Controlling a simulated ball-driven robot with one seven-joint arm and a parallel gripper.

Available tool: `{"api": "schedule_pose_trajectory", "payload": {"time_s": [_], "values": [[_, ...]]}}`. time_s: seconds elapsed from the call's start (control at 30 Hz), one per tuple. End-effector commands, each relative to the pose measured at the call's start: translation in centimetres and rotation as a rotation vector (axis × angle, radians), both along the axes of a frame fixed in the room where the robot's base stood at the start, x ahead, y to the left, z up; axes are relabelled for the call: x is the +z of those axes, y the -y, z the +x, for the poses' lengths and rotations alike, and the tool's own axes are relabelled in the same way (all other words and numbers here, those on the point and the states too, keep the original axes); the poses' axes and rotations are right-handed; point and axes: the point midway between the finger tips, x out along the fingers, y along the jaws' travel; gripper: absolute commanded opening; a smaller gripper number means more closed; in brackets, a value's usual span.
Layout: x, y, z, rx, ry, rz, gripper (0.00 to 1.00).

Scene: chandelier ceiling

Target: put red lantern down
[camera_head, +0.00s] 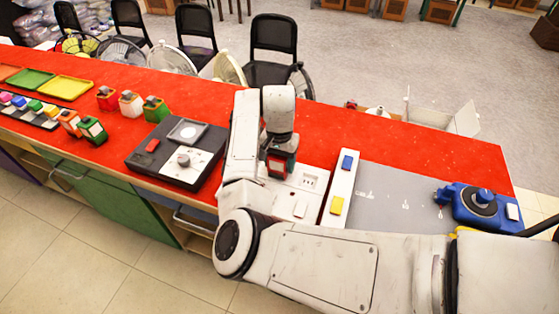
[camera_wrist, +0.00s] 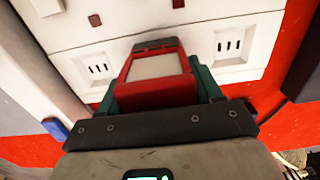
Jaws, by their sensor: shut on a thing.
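My gripper (camera_head: 278,150) is shut on the red lantern (camera_head: 279,165), which has a pale window and a dark top. In the wrist view the lantern (camera_wrist: 155,88) sits between my gripper's two green fingers (camera_wrist: 157,92). It is over or at the white panel (camera_head: 303,183) on the red counter. The panel (camera_wrist: 200,38), with slotted square sockets, fills the top of the wrist view. I cannot tell whether the lantern's base touches it. Another red lantern (camera_head: 107,98) stands further left, beside a white lantern (camera_head: 130,104) and a green lantern (camera_head: 155,109).
A black control box (camera_head: 150,165) is left of the panel. A white strip with blue and yellow blocks (camera_head: 341,190), a grey mat (camera_head: 400,205) and a blue device (camera_head: 478,207) are right. Chairs (camera_head: 272,50) stand behind. The red counter (camera_head: 410,150) is clear at back right.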

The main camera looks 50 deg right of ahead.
Motion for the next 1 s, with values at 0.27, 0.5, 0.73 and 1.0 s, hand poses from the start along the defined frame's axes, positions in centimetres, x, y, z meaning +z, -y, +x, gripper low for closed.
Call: {"api": "schedule_pose_trajectory", "payload": {"time_s": [0.27,0.5,0.73,1.0], "values": [[-0.3,0.0,0.0,0.000,0.000,0.000,0.75],[-0.3,0.0,0.0,0.000,0.000,0.000,0.90],[0.2,0.0,0.0,0.000,0.001,0.000,0.90],[4.2,0.1,0.1,-0.001,0.003,-0.003,0.90]]}}
